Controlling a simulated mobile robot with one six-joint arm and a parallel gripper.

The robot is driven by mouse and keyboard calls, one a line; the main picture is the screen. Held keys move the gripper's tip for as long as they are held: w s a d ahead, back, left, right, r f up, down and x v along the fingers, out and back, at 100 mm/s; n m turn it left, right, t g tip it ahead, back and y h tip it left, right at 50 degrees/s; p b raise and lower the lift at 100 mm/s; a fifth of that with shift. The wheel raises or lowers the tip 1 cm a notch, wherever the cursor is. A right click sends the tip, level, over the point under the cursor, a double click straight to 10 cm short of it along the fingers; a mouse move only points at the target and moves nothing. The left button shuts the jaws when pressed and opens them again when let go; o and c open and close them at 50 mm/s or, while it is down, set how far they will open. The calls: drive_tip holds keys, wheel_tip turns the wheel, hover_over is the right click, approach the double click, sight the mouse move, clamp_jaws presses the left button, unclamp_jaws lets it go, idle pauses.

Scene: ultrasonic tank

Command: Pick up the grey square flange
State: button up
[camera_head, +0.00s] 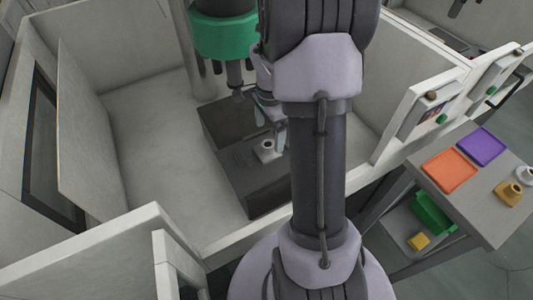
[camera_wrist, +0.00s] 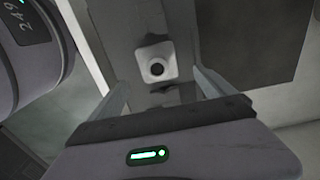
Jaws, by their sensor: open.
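The grey square flange (camera_head: 266,149) is a pale piece with a round collar. It sits on the dark block-shaped fixture (camera_head: 270,198) inside the light-walled enclosure. In the wrist view the flange (camera_wrist: 157,62) has a square base with rounded corners and a dark round hole. My gripper (camera_head: 271,124) is open and empty, just above and beside the flange in the head view. In the wrist view the two fingers of my gripper (camera_wrist: 162,88) stand apart, with the flange ahead between their lines. I see no contact. My arm hides part of the fixture's right side.
A green-collared spindle (camera_head: 223,40) hangs behind the fixture. Enclosure walls (camera_head: 85,125) stand around it. Outside at right, a table (camera_head: 480,200) carries an orange tray (camera_head: 450,170), a purple tray (camera_head: 482,146), a yellow flange (camera_head: 508,193) and a white part (camera_head: 525,176). A green bin (camera_head: 433,213) is below.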

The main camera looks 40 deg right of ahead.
sight(268, 145)
drive_tip(key=f+b, duration=0.1)
drive_tip(key=f, duration=0.1)
drive_tip(key=f+b, duration=0.1)
drive_tip(key=f, duration=0.1)
drive_tip(key=f+b, duration=0.1)
drive_tip(key=f, duration=0.1)
drive_tip(key=shift+a+f, duration=0.2)
drive_tip(key=shift+a, duration=0.15)
drive_tip(key=shift+r, duration=0.1)
drive_tip(key=shift+c, duration=1.1)
drive_tip(key=c, duration=1.5)
